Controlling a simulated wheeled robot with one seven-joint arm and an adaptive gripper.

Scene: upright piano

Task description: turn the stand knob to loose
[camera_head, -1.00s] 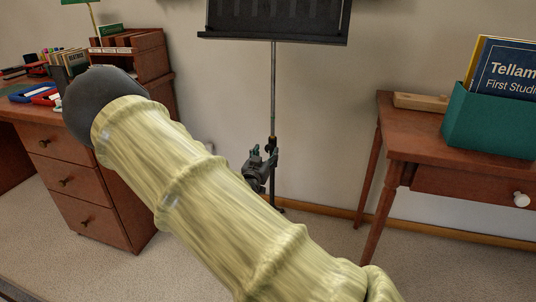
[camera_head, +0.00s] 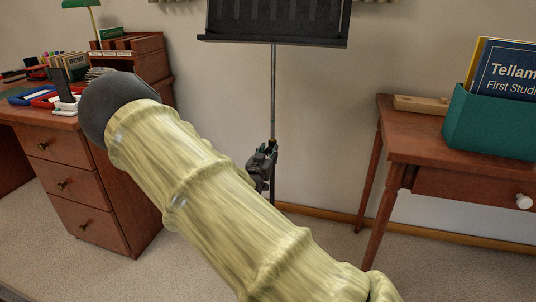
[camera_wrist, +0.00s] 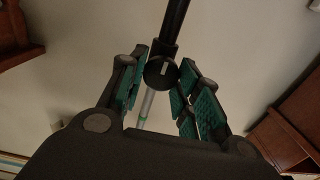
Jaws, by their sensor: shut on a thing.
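The music stand (camera_head: 273,92) stands upright against the wall, a thin silver pole above a black lower tube. Its round black knob (camera_wrist: 161,71) carries a pale line mark, which runs close to upright in the wrist view. My gripper (camera_head: 264,163) is at the stand's collar, low on the pole. In the wrist view my gripper (camera_wrist: 163,88) has its teal-padded fingers on both sides of the knob and is shut on it. In the head view the gripper hides the knob.
A desk with drawers (camera_head: 92,200) stands at the left. A side table (camera_head: 440,165) with a green box (camera_head: 490,122) of books stands at the right. The stand's black music rest (camera_head: 275,22) is above the gripper. Carpet between the furniture looks clear.

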